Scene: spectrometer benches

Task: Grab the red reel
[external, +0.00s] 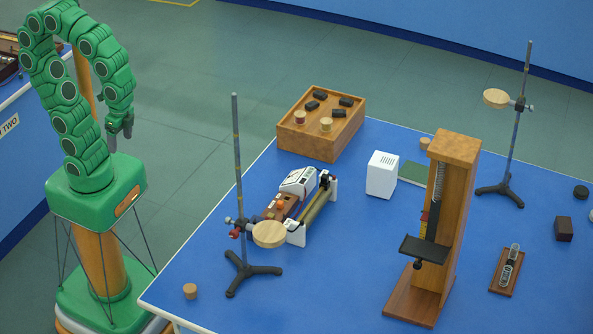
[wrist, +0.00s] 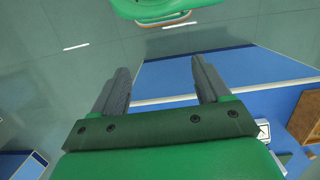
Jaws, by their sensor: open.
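A small reel with a pale top and a reddish side (external: 300,118) stands in the front left part of an open wooden box (external: 318,149) on the blue bench. It looks like the red reel. A second reel with a tan, yellowish look (external: 326,125) stands to its right in the box. My gripper (external: 121,135) hangs over the floor beside the bench, well to the left of the box. In the wrist view, my gripper's two fingers (wrist: 161,78) are apart with nothing between them. No reel can be made out in the wrist view.
Several black blocks (external: 346,101) lie in the box. A retort stand (external: 238,170) with a round wooden disc stands near the bench's left edge, beside an instrument (external: 298,182). A white block (external: 382,174) and a tall wooden stand (external: 457,150) are further right.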

